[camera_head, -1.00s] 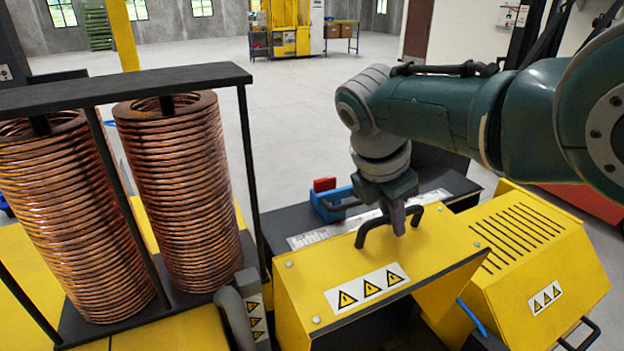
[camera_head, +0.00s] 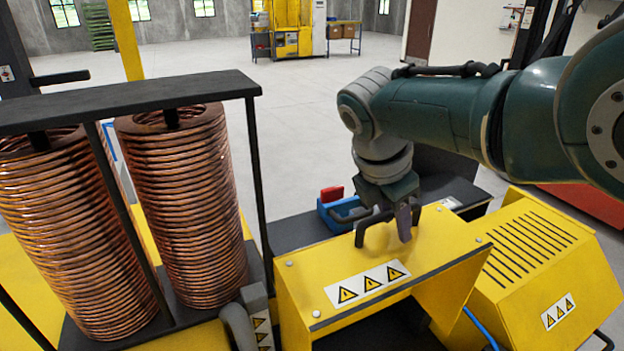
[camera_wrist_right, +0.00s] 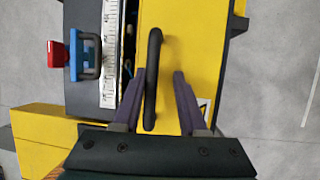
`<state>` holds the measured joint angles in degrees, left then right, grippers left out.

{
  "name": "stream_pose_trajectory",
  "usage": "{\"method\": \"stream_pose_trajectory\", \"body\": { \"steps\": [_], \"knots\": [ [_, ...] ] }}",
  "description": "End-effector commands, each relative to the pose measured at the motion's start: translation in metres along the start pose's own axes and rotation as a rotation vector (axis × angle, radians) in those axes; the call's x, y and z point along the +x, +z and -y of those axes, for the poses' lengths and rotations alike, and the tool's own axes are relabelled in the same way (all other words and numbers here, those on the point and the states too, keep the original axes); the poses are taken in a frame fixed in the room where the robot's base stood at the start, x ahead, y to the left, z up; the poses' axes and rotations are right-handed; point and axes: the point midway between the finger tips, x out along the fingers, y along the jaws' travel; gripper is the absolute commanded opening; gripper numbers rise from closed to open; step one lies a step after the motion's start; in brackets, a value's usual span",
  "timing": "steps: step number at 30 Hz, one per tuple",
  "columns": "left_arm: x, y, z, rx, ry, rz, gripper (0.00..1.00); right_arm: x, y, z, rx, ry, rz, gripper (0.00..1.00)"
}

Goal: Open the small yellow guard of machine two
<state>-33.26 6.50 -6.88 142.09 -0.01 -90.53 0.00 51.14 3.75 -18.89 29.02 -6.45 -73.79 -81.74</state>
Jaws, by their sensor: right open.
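The small yellow guard (camera_head: 430,250) of the machine is a bent yellow cover with a black bar handle (camera_head: 372,222) and a strip of warning triangles on its face. It stands tilted, with a dark opening under its lower edge. My right gripper (camera_head: 408,215) is at the handle. In the right wrist view the handle (camera_wrist_right: 153,75) lies between the two spread fingers of my right gripper (camera_wrist_right: 157,80), closer to the left finger. I cannot tell whether a finger touches it. My left gripper is not in view.
Two tall copper coils (camera_head: 185,200) stand in a black frame (camera_head: 130,95) at left. A blue block (camera_head: 340,212) with a red part (camera_head: 332,194) sits behind the guard. A slotted yellow housing (camera_head: 535,265) is close at right.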

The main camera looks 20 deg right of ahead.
Motion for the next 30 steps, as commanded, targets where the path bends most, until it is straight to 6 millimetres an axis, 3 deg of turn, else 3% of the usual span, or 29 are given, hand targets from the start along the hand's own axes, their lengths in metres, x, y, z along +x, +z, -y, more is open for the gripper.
{"method": "stream_pose_trajectory", "body": {
  "steps": [11, 21, 30],
  "knots": [
    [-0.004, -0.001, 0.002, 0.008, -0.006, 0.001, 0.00, -0.005, 0.001, -0.001, 0.000, 0.001, -0.001, 0.47],
    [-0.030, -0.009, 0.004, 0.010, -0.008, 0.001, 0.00, -0.056, 0.001, -0.001, 0.000, 0.004, -0.002, 0.47],
    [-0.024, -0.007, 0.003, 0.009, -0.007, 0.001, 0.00, -0.091, -0.001, -0.001, 0.000, 0.004, 0.000, 0.47]
  ]
}}
